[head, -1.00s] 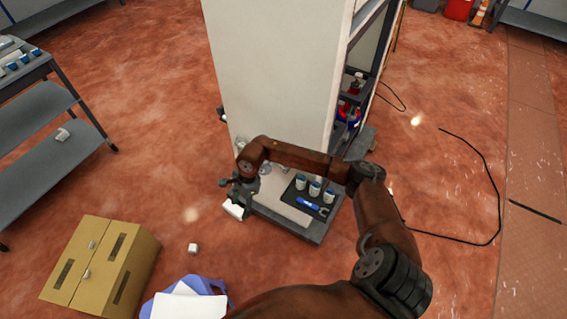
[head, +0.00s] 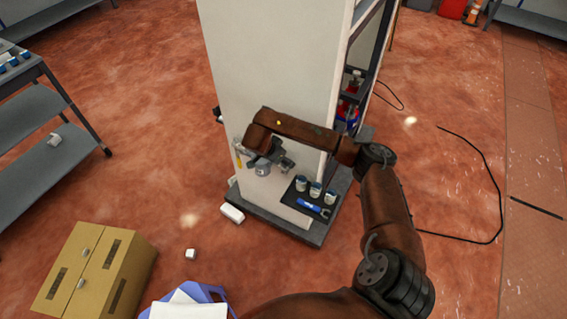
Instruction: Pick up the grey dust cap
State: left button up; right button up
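A small round grey piece, which looks like the grey dust cap (head: 262,170), shows against the lower front of the tall white cabinet. My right gripper (head: 268,160) is right at it, in front of the cabinet face, and partly covers it. The view is too small to tell whether the fingers touch it or are closed on it. My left gripper is not in view.
A dark tray (head: 300,209) with white-and-blue jars (head: 315,190) and a blue-handled tool (head: 309,204) sits on the cabinet's base. A white block (head: 232,213), a small white cube (head: 191,253) and a cardboard box (head: 75,290) are on the floor. A cable lies at right.

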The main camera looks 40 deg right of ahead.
jog(key=shift+d+f, duration=0.2)
jog(key=shift+f, duration=0.1)
jog(key=c, duration=0.9)
jog(key=shift+o, duration=0.2)
jog(key=shift+r, duration=0.15)
